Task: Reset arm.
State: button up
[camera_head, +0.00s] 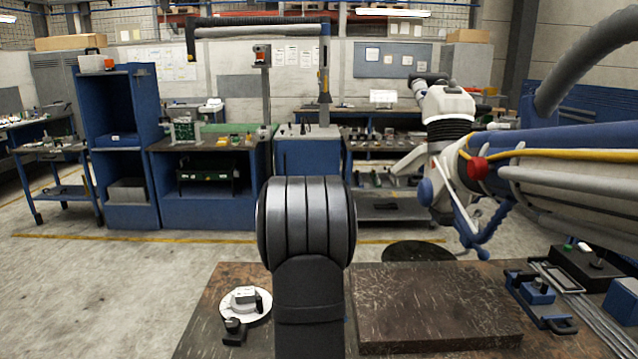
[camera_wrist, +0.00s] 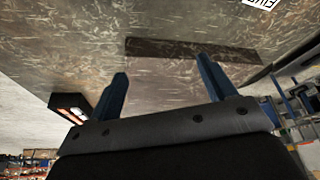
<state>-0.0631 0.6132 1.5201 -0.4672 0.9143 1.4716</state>
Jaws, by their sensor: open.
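A white and black microscope head (camera_head: 445,112) hangs on a blue jointed support arm (camera_head: 590,145) at the right in the head view. A red knob (camera_head: 477,168) and blue handles (camera_head: 470,225) show on it. My gripper (camera_wrist: 162,72) shows in the wrist view with its two blue fingers apart and nothing between them. My arm's dark rounded link rises in the middle of the head view and hides part of the bench. My gripper is not visible in the head view, so its distance from the microscope cannot be told.
A worn brown bench (camera_head: 225,290) lies in front, with a raised dark slab (camera_head: 432,305). A white round fixture (camera_head: 245,303) stands left; blue-handled tools (camera_head: 538,290) lie right. Blue shelving (camera_head: 118,140) stands behind. In the wrist view, a scuffed surface (camera_wrist: 190,90) fills the background.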

jog(key=shift+s+d+f+m+g, duration=0.15)
jog(key=shift+s+d+m+g, duration=0.25)
jog(key=shift+s+d+m, duration=0.6)
jog(key=shift+w, duration=0.15)
jog(key=w+a+r+n+t+y, duration=0.2)
jog(key=w+a+n, duration=0.5)
jog(key=a+n, duration=0.3)
jog(key=shift+w+a+t, duration=0.2)
jog(key=shift+w+t, duration=0.2)
jog(key=shift+d, duration=0.1)
